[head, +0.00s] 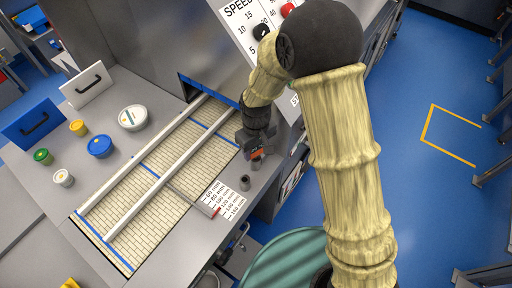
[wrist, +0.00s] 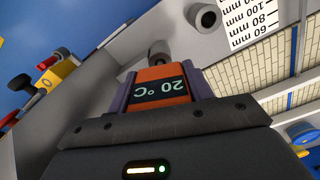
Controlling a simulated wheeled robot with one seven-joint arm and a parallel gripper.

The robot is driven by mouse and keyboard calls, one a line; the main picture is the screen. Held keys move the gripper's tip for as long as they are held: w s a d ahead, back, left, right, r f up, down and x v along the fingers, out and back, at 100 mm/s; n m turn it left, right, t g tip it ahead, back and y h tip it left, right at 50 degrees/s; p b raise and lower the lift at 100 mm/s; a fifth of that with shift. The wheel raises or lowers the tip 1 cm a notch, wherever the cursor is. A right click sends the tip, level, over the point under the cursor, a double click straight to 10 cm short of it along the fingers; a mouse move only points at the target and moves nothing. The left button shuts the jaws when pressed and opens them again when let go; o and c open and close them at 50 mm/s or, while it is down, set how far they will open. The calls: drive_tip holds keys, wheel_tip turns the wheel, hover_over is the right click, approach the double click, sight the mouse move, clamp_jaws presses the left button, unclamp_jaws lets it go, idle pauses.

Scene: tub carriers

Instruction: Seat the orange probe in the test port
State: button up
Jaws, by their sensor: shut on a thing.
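My gripper (head: 257,150) is shut on the orange probe (wrist: 165,83), which has a dark label reading "20 °C". The probe sits between the two purple-grey fingers in the wrist view, and a bit of its orange shows in the head view (head: 257,154). One, with a dark open top (head: 245,182), is apart from the gripper and also shows in the wrist view (wrist: 205,17).
A conveyor with white rails (head: 150,190) runs left of the ledge. A millimetre scale card (head: 225,200) lies near the open-topped cylinder. Several tubs, including a blue one (head: 100,146), stand on the left. A speed panel (head: 258,28) rises behind my arm.

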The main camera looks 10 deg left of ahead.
drive_tip(key=shift+f, duration=0.1)
drive_tip(key=o, duration=1.1)
wheel_tip(320, 180, up, 18)
drive_tip(key=b, duration=0.3)
drive_tip(key=shift+f, duration=0.25)
drive_tip(key=s+d+f+m+t, duration=0.1)
drive_tip(key=s+d+f+m, duration=0.1)
drive_tip(key=d, duration=0.6)
drive_tip(key=s+d+f+m, duration=0.2)
drive_tip(key=d+f+m, duration=0.1)
drive_tip(key=d, duration=0.6)
drive_tip(key=s+d+f+m+t, duration=0.1)
drive_tip(key=s+d+f+m, duration=0.1)
drive_tip(key=d, duration=0.6)
drive_tip(key=shift+s+d+f+m+t, duration=0.15)
drive_tip(key=shift+s+f+m, duration=0.1)
drive_tip(key=shift+m, duration=0.4)
drive_tip(key=shift+s+d+f+m+t, duration=0.15)
drive_tip(key=shift+s+m, duration=0.1)
drive_tip(key=shift+m, duration=0.4)
